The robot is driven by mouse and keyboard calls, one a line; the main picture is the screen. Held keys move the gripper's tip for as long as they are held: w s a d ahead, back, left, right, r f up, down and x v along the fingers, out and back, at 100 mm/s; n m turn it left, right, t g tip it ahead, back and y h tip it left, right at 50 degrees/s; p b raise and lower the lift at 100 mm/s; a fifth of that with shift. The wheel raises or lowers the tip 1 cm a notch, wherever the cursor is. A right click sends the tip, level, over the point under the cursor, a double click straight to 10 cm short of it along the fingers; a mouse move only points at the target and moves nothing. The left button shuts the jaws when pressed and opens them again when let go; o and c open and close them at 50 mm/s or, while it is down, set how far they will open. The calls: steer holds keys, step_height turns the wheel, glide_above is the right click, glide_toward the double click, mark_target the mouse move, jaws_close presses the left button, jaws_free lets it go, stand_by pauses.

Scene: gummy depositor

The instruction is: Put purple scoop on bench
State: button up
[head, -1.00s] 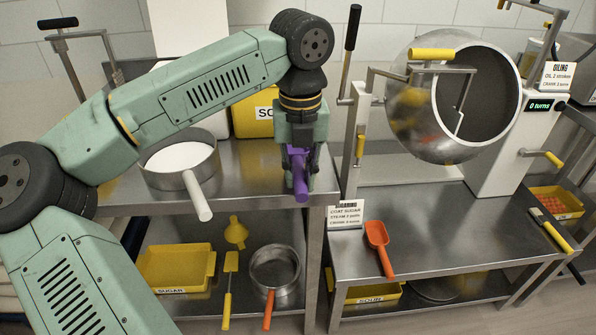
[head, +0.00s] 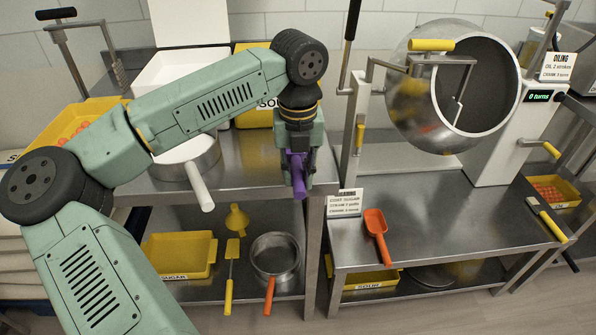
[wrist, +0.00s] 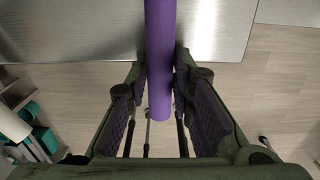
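The purple scoop (head: 298,176) is in my gripper (head: 298,165), at the right end of the left steel bench (head: 250,165) in the head view. In the wrist view the purple handle (wrist: 159,60) runs between the two fingers of my gripper (wrist: 160,100), which close on it from both sides. The handle's end sticks out past the bench edge, over the floor. The scoop's bowl is hidden. I cannot tell whether the scoop touches the bench top.
A pot with a white handle (head: 201,188) stands left of my gripper. An orange scoop (head: 376,235) lies on the right bench (head: 440,230). A sugaring sign (head: 345,203) and the steel drum (head: 420,110) stand to the right. A yellow sugar tray (head: 180,255) is on the lower shelf.

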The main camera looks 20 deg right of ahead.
steer(key=o, duration=0.3)
step_height(320, 180, up, 12)
steer(key=shift+s+r+b, duration=0.15)
steer(key=shift+r+b, duration=0.05)
steer(key=shift+b, duration=0.6)
